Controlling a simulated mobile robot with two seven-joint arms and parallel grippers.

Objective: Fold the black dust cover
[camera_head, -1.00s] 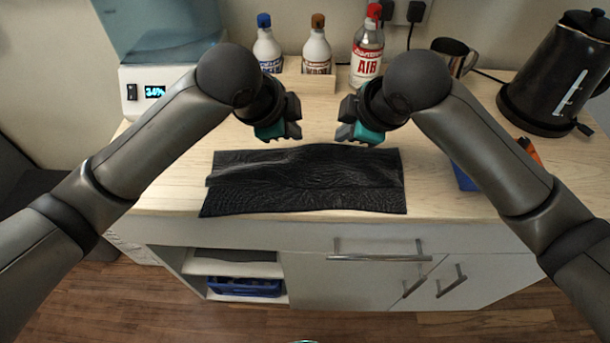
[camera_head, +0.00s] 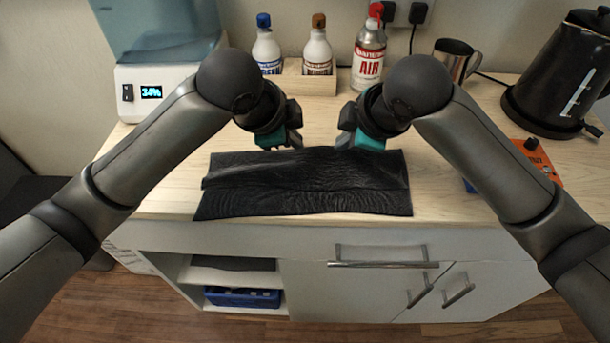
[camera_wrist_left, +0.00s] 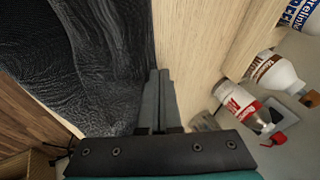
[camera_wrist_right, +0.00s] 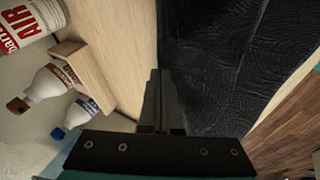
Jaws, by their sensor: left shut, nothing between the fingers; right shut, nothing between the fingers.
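The black dust cover (camera_head: 300,190) lies on the wooden counter near its front edge, wrinkled, with a crease running across it and a strip along the front. It also shows in the left wrist view (camera_wrist_left: 75,60) and the right wrist view (camera_wrist_right: 225,70). My left gripper (camera_head: 296,146) is shut and empty at the cover's back edge, left of its middle. My right gripper (camera_head: 346,146) is shut and empty at the back edge, right of its middle. I cannot tell whether either fingertip touches the cloth.
Several bottles, among them the AIR can (camera_head: 368,58), stand at the back by a wooden tray (camera_head: 310,84). A metal mug (camera_head: 455,60) and black kettle (camera_head: 560,75) are at the back right. An orange item (camera_head: 540,160) lies right, partly behind my arm. Counter left of the cover is clear.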

